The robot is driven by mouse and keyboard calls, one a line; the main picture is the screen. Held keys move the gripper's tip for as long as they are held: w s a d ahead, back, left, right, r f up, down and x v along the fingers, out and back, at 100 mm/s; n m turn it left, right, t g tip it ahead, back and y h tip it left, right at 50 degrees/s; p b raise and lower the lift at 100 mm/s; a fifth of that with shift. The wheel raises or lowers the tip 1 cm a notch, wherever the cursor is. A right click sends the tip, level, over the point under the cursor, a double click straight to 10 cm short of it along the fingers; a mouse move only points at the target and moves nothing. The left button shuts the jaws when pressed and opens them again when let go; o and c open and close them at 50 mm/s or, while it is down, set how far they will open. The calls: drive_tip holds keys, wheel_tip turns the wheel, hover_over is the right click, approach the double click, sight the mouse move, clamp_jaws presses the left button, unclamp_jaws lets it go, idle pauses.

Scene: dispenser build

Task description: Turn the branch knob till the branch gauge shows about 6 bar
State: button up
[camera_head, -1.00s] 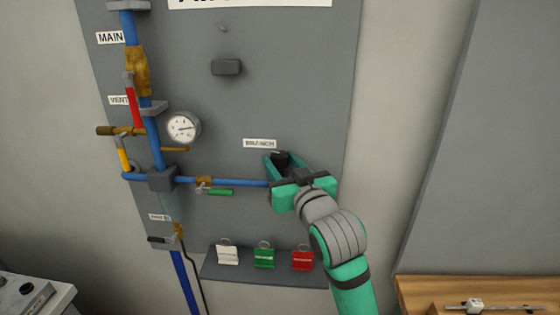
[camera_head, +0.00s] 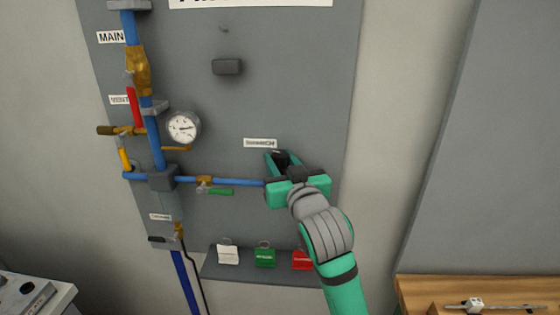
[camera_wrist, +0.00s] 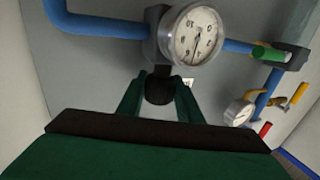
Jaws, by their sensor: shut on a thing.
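My gripper (camera_head: 284,165) is at the panel just below the BRANCH label (camera_head: 260,143). In the wrist view its two green fingers (camera_wrist: 160,98) are shut on the dark branch knob (camera_wrist: 159,88). The branch gauge (camera_wrist: 192,34) is a round white dial right beside the knob, shown turned in the wrist view. In the head view my gripper and arm hide the branch gauge and most of the knob.
Another gauge (camera_head: 183,127) sits by the blue main pipe (camera_head: 157,150). A green-handled valve (camera_head: 220,192) is on the branch pipe to the left of my gripper. White, green and red tags (camera_head: 265,256) hang below, the red one partly behind my arm. A wooden bench (camera_head: 420,290) stands at right.

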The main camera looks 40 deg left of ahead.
drive_tip(key=m+t+h, duration=0.2)
drive_tip(key=t+h, duration=0.1)
drive_tip(key=shift+s+m, duration=0.15)
drive_tip(key=shift+m, duration=0.25)
drive_tip(key=shift+r+m+t+h, duration=0.1)
drive_tip(key=shift+m+t+h, duration=0.9)
drive_tip(key=shift+h, duration=0.3)
drive_tip(key=shift+w+m+h, duration=0.2)
drive_tip(key=shift+m+h, duration=0.1)
drive_tip(key=shift+h, duration=0.2)
drive_tip(key=o, duration=0.8)
drive_tip(key=shift+s, duration=0.1)
drive_tip(key=shift+c, duration=0.2)
